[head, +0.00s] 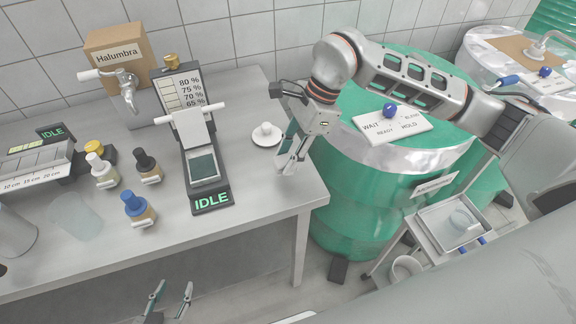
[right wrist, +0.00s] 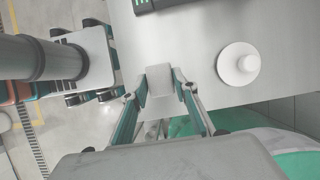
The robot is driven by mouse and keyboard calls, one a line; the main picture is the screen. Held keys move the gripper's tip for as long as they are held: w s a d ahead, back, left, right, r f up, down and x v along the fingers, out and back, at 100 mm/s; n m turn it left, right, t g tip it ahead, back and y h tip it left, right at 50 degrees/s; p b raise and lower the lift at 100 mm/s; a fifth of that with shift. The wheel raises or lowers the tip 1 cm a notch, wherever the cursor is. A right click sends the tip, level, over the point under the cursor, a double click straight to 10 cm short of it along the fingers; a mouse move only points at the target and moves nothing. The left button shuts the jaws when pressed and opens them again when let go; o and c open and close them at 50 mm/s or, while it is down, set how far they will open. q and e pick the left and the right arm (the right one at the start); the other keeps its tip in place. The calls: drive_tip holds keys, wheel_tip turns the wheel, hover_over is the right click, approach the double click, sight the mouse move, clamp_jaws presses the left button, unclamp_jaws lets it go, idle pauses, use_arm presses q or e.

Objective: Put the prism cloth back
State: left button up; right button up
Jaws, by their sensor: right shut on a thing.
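My right gripper (head: 288,158) is shut on a small pale grey block, which I take to be the prism cloth (right wrist: 159,80). It holds the cloth near the right end of the bench, in front of a white round dish with a knob (head: 266,138). The dish also shows in the right wrist view (right wrist: 240,64), apart from the gripper. In the head view the fingers hide most of the cloth. The prism instrument (head: 204,168) stands left of the gripper, its pale lid raised and its dark green plate showing. My left gripper (head: 169,300) is open and empty below the bench's front edge.
Bottles with blue (head: 137,209), black (head: 147,165) and white (head: 100,171) caps stand left of the instrument. A tap (head: 127,90) and a Halumbra box (head: 116,55) are behind. A green drum (head: 350,190) with a sign board (head: 392,124) stands right of the bench.

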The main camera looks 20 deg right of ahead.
drive_tip(key=shift+f, duration=2.1)
drive_tip(key=shift+f, duration=0.15)
drive_tip(key=o, duration=1.1)
drive_tip(key=shift+c, duration=0.2)
drive_tip(key=shift+w+d+r, duration=0.1)
drive_tip(key=shift+r, duration=0.3)
drive_tip(key=v, duration=1.1)
drive_tip(key=shift+r+b, duration=0.25)
drive_tip(key=shift+b, duration=0.2)
